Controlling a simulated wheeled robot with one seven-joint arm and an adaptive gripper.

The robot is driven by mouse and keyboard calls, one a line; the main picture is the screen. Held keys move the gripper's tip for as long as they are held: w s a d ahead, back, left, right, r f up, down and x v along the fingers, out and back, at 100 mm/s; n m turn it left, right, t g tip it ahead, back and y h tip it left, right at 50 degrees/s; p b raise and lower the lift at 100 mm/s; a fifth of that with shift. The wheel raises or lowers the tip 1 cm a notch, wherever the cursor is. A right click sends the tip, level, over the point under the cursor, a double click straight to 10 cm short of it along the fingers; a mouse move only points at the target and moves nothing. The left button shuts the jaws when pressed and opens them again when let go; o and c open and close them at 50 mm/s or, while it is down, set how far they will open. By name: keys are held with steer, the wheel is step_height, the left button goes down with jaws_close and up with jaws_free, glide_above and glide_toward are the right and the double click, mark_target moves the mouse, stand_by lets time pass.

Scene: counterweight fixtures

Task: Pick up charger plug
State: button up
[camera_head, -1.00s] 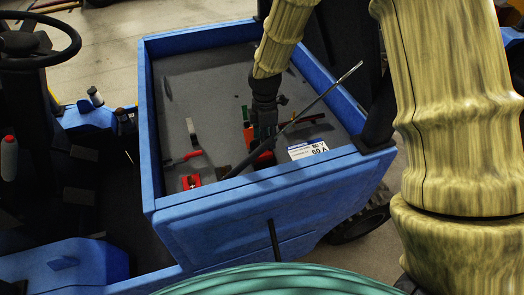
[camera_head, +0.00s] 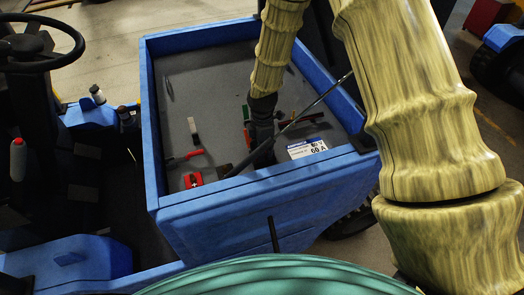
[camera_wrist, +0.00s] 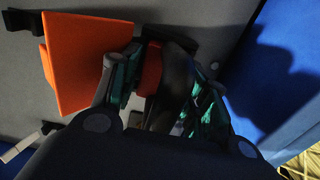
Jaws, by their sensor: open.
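My gripper (camera_head: 260,145) reaches down into the blue cargo bed near its front wall. In the wrist view my gripper (camera_wrist: 163,85) is open, with green-padded fingers on either side of a dark part with an orange-red section (camera_wrist: 152,68). This part is probably the charger plug; the fingers and shadow hide much of it, and I cannot tell whether they touch it. An orange block (camera_wrist: 75,60) lies just left of the fingers. In the head view my gripper hides the part between its fingers.
The blue bed wall (camera_head: 270,190) stands close to my gripper. A white-and-blue label (camera_head: 307,148), a long dark rod (camera_head: 320,98), a red-handled tool (camera_head: 185,159) and a red item (camera_head: 193,179) are nearby.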

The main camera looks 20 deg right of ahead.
steer(key=c, duration=0.8)
steer(key=shift+r, duration=0.2)
steer(key=shift+r+b, duration=1.7)
steer(key=shift+r, duration=3.2)
